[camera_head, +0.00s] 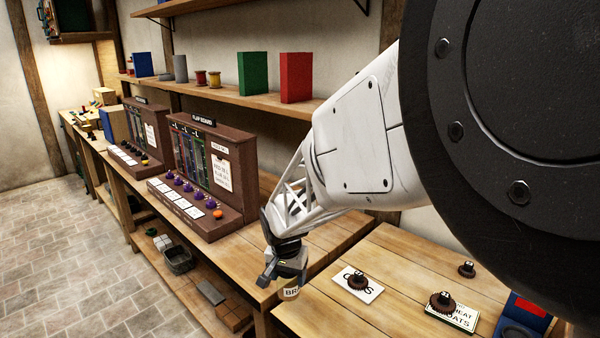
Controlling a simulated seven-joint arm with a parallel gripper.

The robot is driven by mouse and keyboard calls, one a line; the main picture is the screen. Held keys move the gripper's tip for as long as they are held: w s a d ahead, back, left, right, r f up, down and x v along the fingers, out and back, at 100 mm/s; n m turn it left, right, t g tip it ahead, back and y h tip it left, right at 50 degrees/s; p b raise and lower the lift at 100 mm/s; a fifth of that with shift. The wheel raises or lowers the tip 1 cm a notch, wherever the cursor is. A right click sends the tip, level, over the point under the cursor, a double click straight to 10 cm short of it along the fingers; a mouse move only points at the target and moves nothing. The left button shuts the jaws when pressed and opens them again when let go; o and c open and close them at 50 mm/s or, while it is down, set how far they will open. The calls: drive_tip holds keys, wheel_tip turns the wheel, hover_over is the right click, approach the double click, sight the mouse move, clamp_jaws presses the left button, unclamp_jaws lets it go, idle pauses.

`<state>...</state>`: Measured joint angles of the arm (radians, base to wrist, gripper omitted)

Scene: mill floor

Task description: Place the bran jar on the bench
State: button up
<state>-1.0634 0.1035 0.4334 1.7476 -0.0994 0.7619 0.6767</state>
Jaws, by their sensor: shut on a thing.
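My gripper (284,276) hangs at the front edge of the wooden bench (325,315), at the lower middle of the view. It is shut on the bran jar (291,293), a small jar with a pale label on which "BR" shows. The gripper covers the jar's upper part. The jar appears near the left edge of the bench top; I cannot tell whether it touches the wood.
On the bench are a white card (371,292) with a dark knobbed piece, a labelled card (466,318) with a similar piece, another dark piece (467,269), and a blue box (528,308). A brown flap board (232,205) stands on the bench behind.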

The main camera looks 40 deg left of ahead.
drive_tip(key=s, duration=0.1)
drive_tip(key=s+a, duration=0.1)
drive_tip(key=s, duration=0.1)
drive_tip(key=shift+a+f, duration=0.15)
drive_tip(key=shift+f, duration=0.05)
drive_tip(key=w+a, duration=0.3)
drive_tip(key=a, duration=0.4)
drive_tip(key=w+a+f, duration=0.1)
drive_tip(key=w+a, duration=0.3)
drive_tip(key=a, duration=0.3)
drive_tip(key=shift+w+f, duration=0.2)
drive_tip(key=shift+w, duration=0.1)
idle(0.4)
drive_tip(key=shift+f, duration=1.75)
drive_tip(key=shift+f, duration=0.2)
drive_tip(key=o, duration=1.1)
